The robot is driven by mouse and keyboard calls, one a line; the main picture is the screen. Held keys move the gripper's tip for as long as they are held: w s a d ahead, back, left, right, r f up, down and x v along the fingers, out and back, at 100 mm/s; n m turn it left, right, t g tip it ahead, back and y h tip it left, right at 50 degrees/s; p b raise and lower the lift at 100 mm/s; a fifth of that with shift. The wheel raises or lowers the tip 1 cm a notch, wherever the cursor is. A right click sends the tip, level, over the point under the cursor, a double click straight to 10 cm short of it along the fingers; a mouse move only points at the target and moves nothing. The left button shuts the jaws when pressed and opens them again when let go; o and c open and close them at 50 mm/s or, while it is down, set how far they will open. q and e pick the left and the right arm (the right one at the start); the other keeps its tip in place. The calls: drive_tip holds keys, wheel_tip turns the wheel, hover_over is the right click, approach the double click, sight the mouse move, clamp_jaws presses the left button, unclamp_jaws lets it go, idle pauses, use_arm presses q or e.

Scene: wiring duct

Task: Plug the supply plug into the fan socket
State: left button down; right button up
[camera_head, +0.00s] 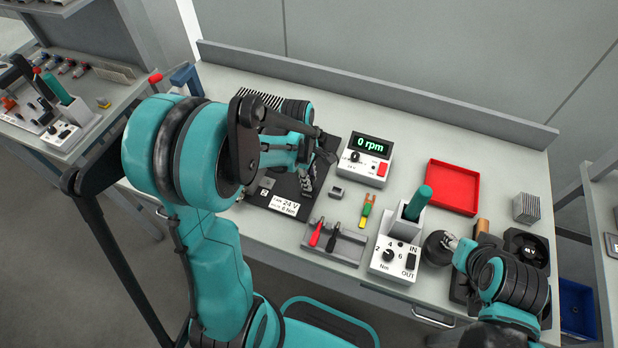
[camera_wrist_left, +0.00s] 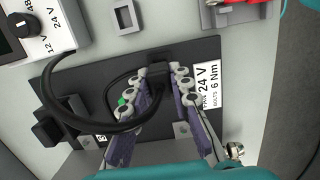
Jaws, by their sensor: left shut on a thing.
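The supply plug (camera_wrist_left: 159,73) is black and sits between the fingertips of my left gripper (camera_wrist_left: 165,85), which is shut on it above the black mounting plate (camera_wrist_left: 213,55). Its thick black cable (camera_wrist_left: 78,115) loops back to the supply box (camera_wrist_left: 45,30), marked 12 V and 24 V. In the head view my left gripper (camera_head: 309,170) is over the plate, and my own arm hides much of the fan area. I cannot make out the fan socket, nor whether the plug touches anything. My right gripper (camera_head: 440,248) is low at the right; its fingers are unclear.
The supply display (camera_head: 370,145) reads 0 rpm. A small grey block (camera_head: 337,192) with an opening lies beside the plate. A tray with red and black tools (camera_head: 337,240), a torque driver station (camera_head: 392,260) and a red tray (camera_head: 453,187) stand to the right.

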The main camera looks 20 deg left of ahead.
use_arm(q)
drive_tip(key=shift+f+b, duration=0.9)
drive_tip(key=shift+f, duration=0.25)
drive_tip(key=c, duration=1.3)
unclamp_jaws()
drive_tip(key=r, duration=0.4)
drive_tip(key=a+r, duration=0.1)
drive_tip(key=r, duration=0.7)
drive_tip(key=shift+a, duration=0.25)
drive_tip(key=shift+s+d+r+m, duration=0.1)
drive_tip(key=shift+s+d+m, duration=0.1)
drive_tip(key=shift+m, duration=0.1)
drive_tip(key=s+d+m+t, duration=0.2)
drive_tip(key=s+m+t, duration=0.1)
drive_tip(key=m, duration=0.6)
drive_tip(key=s+d+m+t+y+b, duration=0.1)
drive_tip(key=s+d+m+t, duration=0.2)
drive_tip(key=s+m, duration=0.3)
drive_tip(key=m+t, duration=0.1)
drive_tip(key=m, duration=0.2)
drive_tip(key=shift+s+r, duration=0.15)
drive_tip(key=shift+r, duration=0.1)
